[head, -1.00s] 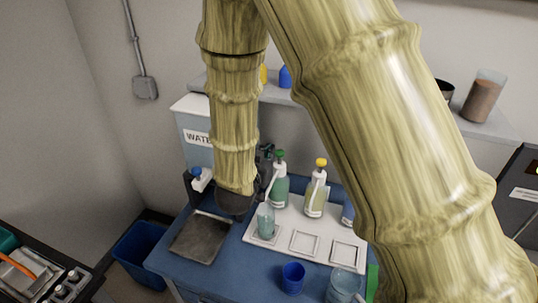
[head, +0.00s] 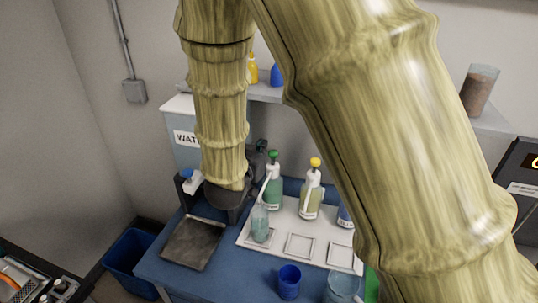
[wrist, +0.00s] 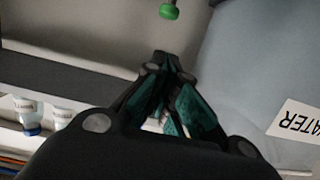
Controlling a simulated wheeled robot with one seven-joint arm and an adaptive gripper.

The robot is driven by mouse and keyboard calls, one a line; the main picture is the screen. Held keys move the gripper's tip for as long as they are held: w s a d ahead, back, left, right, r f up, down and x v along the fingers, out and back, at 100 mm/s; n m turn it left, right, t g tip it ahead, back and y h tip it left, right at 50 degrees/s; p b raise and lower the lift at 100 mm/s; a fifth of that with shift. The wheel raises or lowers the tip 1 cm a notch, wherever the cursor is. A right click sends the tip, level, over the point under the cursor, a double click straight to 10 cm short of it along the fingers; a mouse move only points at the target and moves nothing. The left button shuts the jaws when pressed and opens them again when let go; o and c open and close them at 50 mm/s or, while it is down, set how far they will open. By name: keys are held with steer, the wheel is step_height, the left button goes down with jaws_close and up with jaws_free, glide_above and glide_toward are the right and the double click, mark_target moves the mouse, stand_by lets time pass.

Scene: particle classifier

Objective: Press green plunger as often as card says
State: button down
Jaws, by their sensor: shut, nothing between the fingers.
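The green plunger (head: 273,154) tops a pump bottle of green liquid (head: 273,190) on a white tray (head: 320,254). It also shows at the top of the wrist view (wrist: 168,11). A clear cup with teal liquid (head: 260,225) stands on the tray in front of this bottle. My gripper (head: 261,147) is shut and empty, close to the left of the plunger at about its height in the head view. The wrist view shows its fingertips (wrist: 165,58) together, apart from the plunger. I see no readable card.
A yellow-topped pump bottle (head: 312,190) stands to the right, with a blue bottle (head: 344,214) partly hidden by my arm. A blue cup (head: 289,283) and a clear beaker (head: 342,288) stand in front. The water tank (head: 182,120) and a dark square plate (head: 193,243) lie left.

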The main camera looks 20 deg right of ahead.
steer(key=shift+s+r+b, duration=0.25)
steer(key=shift+r+b, duration=0.65)
steer(key=shift+b, duration=1.45)
steer(key=p, duration=0.3)
glide_above(271, 155)
step_height(271, 155, down, 3)
steer(key=shift+r, duration=0.2)
steer(key=shift+s+f+p, duration=0.15)
steer(key=shift+f+p, duration=0.3)
steer(key=shift+f, duration=1.5)
